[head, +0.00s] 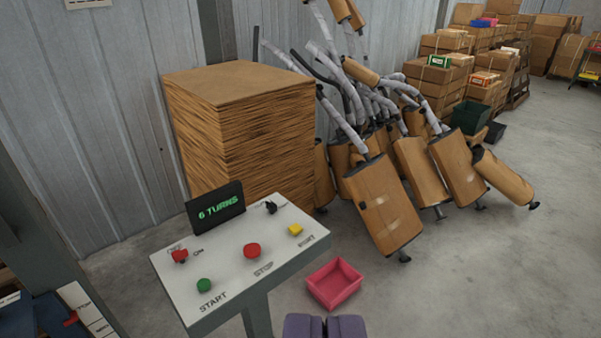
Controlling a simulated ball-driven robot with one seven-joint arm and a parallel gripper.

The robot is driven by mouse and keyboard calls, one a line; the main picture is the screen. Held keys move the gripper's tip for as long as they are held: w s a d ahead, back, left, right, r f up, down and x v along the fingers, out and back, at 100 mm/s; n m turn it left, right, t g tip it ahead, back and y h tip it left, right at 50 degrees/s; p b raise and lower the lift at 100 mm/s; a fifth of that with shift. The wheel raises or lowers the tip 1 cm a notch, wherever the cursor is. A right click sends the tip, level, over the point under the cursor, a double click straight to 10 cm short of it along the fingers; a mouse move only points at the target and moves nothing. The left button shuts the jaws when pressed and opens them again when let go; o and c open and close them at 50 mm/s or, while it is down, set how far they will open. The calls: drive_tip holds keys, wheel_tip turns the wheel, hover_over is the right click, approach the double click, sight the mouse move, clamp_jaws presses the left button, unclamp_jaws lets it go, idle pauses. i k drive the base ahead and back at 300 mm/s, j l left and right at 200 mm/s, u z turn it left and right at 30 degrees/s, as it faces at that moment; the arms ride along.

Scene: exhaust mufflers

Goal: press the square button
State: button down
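The yellow square button (295,230) sits at the right side of a white slanted control panel (225,290), above a label that seems to read "RIGHT" or "START", too blurred to tell. My gripper (325,326) shows at the bottom edge as two purple fingers side by side, shut and empty. It is in front of the panel's right end, lower in the picture than the button and apart from it. Also on the panel are a round red button (252,251) marked STOP, a round green button (204,286) marked START, a red switch (180,256) and a black knob (271,207).
A small black display (215,207) reading "6 TURNS" stands at the panel's back edge. A pink tray (334,283) lies on the floor to the right. Behind are a tall cardboard stack (240,130) and piled mufflers (385,203). Open floor lies at the right.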

sight(295, 229)
drive_tip(key=i, duration=2.15)
drive_tip(key=u, duration=0.25)
